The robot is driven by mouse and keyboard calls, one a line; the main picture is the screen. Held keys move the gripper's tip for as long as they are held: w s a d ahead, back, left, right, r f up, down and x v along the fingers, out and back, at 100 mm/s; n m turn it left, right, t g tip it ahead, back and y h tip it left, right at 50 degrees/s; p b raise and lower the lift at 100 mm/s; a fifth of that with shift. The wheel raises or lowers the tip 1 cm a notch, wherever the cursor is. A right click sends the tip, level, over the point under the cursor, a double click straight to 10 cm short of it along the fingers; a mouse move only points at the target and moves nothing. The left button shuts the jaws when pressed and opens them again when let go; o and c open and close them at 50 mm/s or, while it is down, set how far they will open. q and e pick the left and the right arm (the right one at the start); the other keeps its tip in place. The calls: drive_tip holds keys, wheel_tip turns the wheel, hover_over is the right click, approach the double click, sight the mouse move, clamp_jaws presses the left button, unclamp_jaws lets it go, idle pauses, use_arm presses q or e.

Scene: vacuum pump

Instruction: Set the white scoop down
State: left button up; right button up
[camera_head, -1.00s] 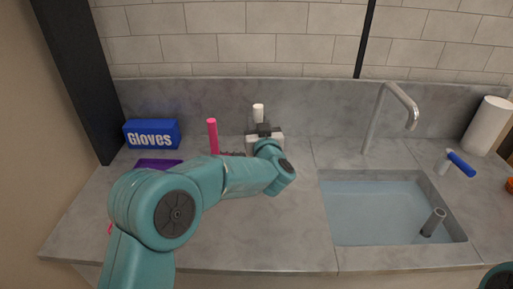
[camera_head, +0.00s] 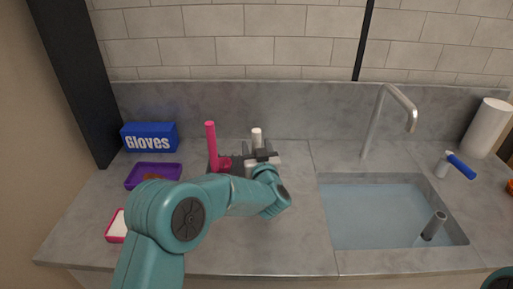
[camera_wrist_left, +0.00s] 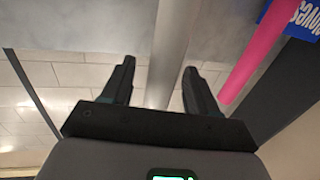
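The white scoop stands with its handle (camera_head: 257,138) upright on the counter, behind my left gripper. Its lower part is mostly hidden by the gripper and arm. My left gripper (camera_head: 258,155) is at the handle, with a dark finger on either side of it. In the left wrist view the fingers (camera_wrist_left: 158,84) are apart, and the pale grey-looking handle (camera_wrist_left: 174,45) runs between them with a visible gap on the left. My right gripper is out of view.
A pink upright handle (camera_head: 211,145) stands close left of the scoop. A purple tray (camera_head: 133,182), a red-rimmed white container (camera_head: 116,228) and a gloves box (camera_head: 150,136) are at the left. A water-filled sink (camera_head: 375,215) and faucet (camera_head: 372,125) are at the right.

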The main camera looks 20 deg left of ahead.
use_arm(q)
drive_tip(key=shift+s+r, duration=0.1)
drive_tip(key=shift+r, duration=0.05)
drive_tip(key=shift+r+p, duration=0.25)
drive_tip(key=shift+p, duration=0.05)
drive_tip(key=b+v, duration=0.1)
drive_tip(key=v, duration=1.1)
drive_tip(key=shift+f, duration=0.2)
